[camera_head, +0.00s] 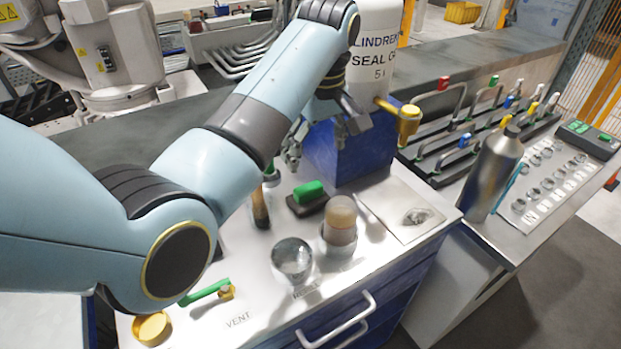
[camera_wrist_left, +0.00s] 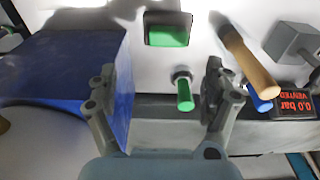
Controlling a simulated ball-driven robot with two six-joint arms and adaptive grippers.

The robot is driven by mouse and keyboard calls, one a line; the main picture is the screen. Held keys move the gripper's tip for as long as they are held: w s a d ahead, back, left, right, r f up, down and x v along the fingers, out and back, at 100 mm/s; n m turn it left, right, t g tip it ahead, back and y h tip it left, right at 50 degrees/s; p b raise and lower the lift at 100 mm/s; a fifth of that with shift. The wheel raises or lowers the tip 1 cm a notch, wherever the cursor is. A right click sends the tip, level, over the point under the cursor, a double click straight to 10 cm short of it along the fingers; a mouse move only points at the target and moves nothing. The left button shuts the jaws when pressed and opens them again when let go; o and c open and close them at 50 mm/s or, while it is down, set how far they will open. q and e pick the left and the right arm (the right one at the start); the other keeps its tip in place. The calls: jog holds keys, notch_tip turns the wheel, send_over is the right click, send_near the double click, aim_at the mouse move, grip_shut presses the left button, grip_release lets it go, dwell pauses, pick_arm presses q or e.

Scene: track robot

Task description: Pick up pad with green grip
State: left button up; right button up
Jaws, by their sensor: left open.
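The pad with green grip (camera_head: 311,205) lies on the white bench top, a dark block with a bright green grip on top. It also shows at the top middle of the left wrist view (camera_wrist_left: 168,29). My left gripper (camera_head: 322,134) is open and empty, above the bench beside the blue block. In the left wrist view my left gripper (camera_wrist_left: 158,78) has its fingers spread, with the pad beyond the fingertips. A small green-handled item (camera_wrist_left: 184,94) shows between the fingers, near the right one. My right gripper is not in view.
A blue block (camera_head: 352,151) under a white cylinder (camera_head: 377,50) stands close to my gripper. A wooden-handled tool (camera_head: 260,208), a glass ball (camera_head: 292,258) and a tan-topped cup (camera_head: 340,222) surround the pad. A steel bottle (camera_head: 493,175) stands at right.

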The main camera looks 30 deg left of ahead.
aim_at(308, 187)
pick_arm(q)
jog(key=f, duration=0.4)
jog(key=shift+s+a, duration=0.2)
jog(key=shift+s, duration=0.05)
jog(key=shift+w+f, duration=0.1)
jog(key=shift+f, duration=0.2)
jog(key=f, duration=0.4)
jog(key=shift+s+a+f+p, duration=0.15)
jog(key=shift+s+a+p, duration=0.15)
jog(key=shift+a+p, duration=0.1)
jog(key=shift+f, duration=0.5)
jog(key=c, duration=1.3)
jog(key=shift+o, duration=0.2)
notch_tip(308, 187, up, 10)
jog(key=shift+r, duration=0.1)
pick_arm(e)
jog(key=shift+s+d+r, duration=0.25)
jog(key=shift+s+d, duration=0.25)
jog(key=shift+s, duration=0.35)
